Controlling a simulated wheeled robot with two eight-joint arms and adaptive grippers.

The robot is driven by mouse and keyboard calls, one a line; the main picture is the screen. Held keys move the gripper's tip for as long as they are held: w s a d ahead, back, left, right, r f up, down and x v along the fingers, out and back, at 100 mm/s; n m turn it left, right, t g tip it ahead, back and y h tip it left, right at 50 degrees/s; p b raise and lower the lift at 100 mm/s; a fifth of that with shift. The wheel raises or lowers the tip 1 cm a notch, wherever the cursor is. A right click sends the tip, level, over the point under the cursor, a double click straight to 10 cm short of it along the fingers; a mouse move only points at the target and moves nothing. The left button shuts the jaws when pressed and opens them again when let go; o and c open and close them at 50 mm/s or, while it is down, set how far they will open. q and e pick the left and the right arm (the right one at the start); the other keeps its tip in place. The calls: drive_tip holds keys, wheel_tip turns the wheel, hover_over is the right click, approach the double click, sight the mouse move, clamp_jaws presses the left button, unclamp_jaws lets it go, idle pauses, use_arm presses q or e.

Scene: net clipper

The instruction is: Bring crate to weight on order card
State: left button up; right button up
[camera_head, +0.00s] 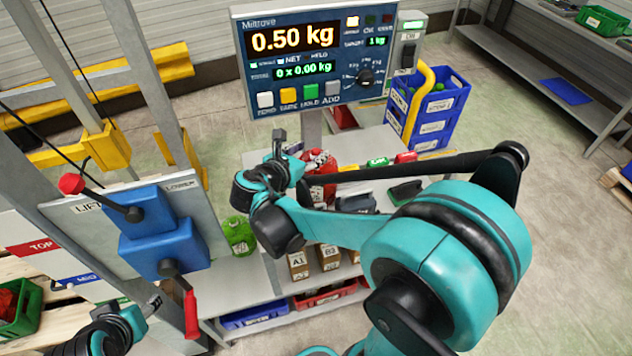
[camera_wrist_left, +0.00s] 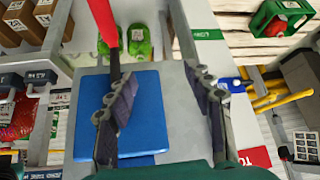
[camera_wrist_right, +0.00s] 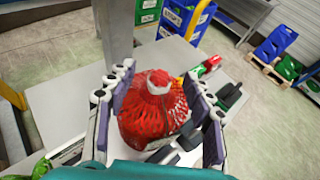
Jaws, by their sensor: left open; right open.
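The scale display (camera_head: 305,55) reads 0.50 kg, with a target of 1 kg. A red net bag (camera_head: 322,188) stands on the bench below it. In the right wrist view the red net bag (camera_wrist_right: 152,110) sits between the spread fingers of my right gripper (camera_wrist_right: 158,85); I cannot tell whether they touch it. My left gripper (camera_wrist_left: 160,85) is open and empty over a blue panel (camera_wrist_left: 145,120), beside a red lever (camera_wrist_left: 105,25). A green crate (camera_wrist_left: 268,20) with red contents shows in the left wrist view, and at the head view's left edge (camera_head: 30,305). No order card is identifiable.
Green net bags (camera_head: 238,235) lie by the lift panel (camera_head: 150,225). Stacked blue crates (camera_head: 432,115) stand behind the bench. Cardboard boxes (camera_head: 298,265) and blue and red trays (camera_head: 255,314) sit below. Shelving (camera_head: 560,70) is at right; the floor before it is mostly clear.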

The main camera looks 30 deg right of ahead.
sight(314, 151)
drive_tip(key=x, duration=0.3)
drive_tip(key=shift+d+f+b, duration=0.15)
drive_tip(key=shift+f+b, duration=0.05)
drive_tip(key=shift+b, duration=0.15)
clamp_jaws()
